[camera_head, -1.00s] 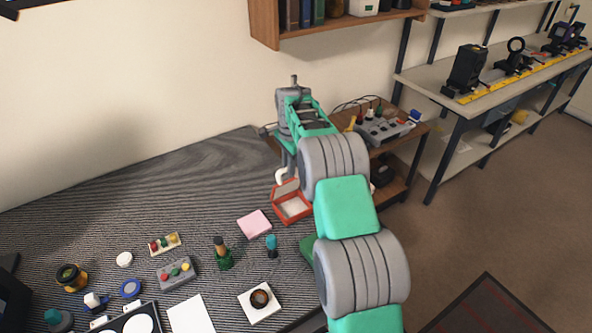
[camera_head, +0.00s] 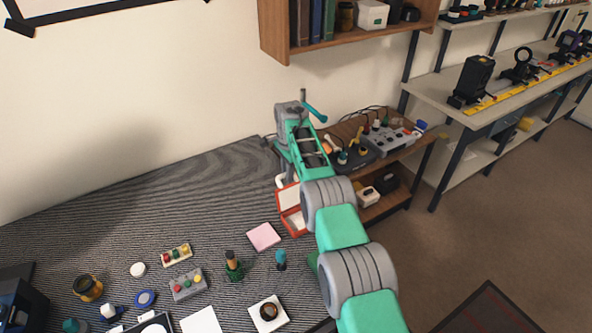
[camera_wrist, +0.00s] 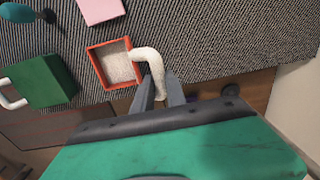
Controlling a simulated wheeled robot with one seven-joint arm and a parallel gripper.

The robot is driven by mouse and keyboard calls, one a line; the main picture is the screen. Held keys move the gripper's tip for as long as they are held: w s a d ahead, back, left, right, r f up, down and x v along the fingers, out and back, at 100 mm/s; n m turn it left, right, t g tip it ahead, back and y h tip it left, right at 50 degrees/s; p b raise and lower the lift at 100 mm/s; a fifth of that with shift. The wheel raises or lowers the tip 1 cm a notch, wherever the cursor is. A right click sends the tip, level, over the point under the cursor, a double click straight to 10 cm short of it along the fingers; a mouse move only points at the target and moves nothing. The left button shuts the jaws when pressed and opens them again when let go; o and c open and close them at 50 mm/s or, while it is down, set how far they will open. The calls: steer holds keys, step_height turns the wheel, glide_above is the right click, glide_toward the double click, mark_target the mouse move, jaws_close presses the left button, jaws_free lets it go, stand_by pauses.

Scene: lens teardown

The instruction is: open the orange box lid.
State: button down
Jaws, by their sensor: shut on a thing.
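The orange box (camera_head: 293,224) stands on the striped table with its lid (camera_head: 289,198) raised, partly hidden by my arm. The wrist view shows the open orange box (camera_wrist: 92,62) with a pale, speckled interior. A white curved handle (camera_wrist: 150,56) rises beside its right rim; the lid itself is hard to make out there. My gripper (camera_wrist: 161,92) is shut on the handle's lower end. In the head view my gripper (camera_head: 285,172) is beside the raised lid, its fingers mostly hidden.
A pink pad (camera_head: 264,237) lies left of the box. A green block with a white handle (camera_wrist: 42,80) is near it in the wrist view. A wooden side table with a grey device (camera_head: 392,140) stands behind my arm at the right. Small items fill the table's front left.

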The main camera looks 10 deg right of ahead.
steer(key=shift+w, duration=0.25)
stand_by(0.3)
steer(key=c, duration=1.4)
jaws_free()
steer(key=shift+o, duration=0.2)
steer(key=r+p, duration=0.1)
steer(key=r, duration=0.3)
steer(key=r+p, duration=0.1)
steer(key=r, duration=0.3)
steer(key=shift+s+d, duration=0.1)
steer(key=shift+s, duration=0.1)
